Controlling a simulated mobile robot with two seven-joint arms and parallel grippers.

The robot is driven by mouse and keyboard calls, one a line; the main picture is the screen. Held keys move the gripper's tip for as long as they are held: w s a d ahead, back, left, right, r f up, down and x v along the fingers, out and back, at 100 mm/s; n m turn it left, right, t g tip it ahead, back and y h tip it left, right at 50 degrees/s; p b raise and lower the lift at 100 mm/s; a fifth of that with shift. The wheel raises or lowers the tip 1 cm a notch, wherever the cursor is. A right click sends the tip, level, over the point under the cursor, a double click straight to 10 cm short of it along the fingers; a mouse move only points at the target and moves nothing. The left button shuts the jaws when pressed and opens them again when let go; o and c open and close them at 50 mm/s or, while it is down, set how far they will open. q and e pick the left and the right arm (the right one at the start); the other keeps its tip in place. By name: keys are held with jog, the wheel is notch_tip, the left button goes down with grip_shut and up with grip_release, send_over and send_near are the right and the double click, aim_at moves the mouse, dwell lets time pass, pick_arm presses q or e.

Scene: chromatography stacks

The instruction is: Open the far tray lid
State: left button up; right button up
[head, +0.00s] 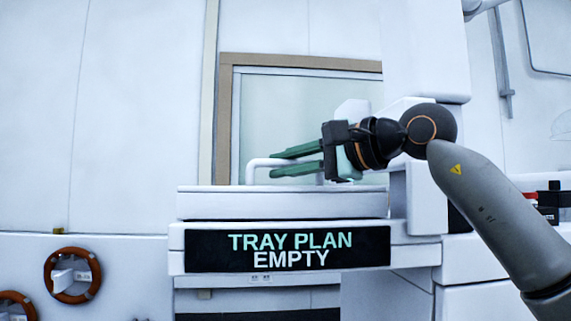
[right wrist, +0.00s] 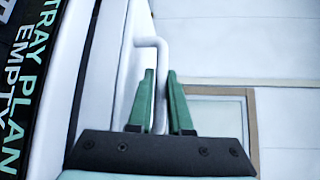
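The white tray lid (head: 280,205) lies flat and closed over the tray front. That front carries a black display (head: 205,251) reading "TRAY PLAN EMPTY". A white bar handle (head: 256,162) rises from the lid's back; it also shows in the right wrist view (right wrist: 160,62). My right gripper (head: 272,163) is level with the handle, its green fingers apart above and below the bar. In the right wrist view the bar runs between the fingers of my right gripper (right wrist: 161,74), with little space on either side. My left gripper is out of view.
A brown-framed window (head: 225,110) stands behind the lid. A white column (head: 425,50) rises at the right, behind my right arm. Orange rings (head: 72,275) are on the lower left wall. The space above the lid's left half looks clear.

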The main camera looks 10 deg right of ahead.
grip_shut()
jog(key=shift+f, duration=0.1)
dwell(0.9)
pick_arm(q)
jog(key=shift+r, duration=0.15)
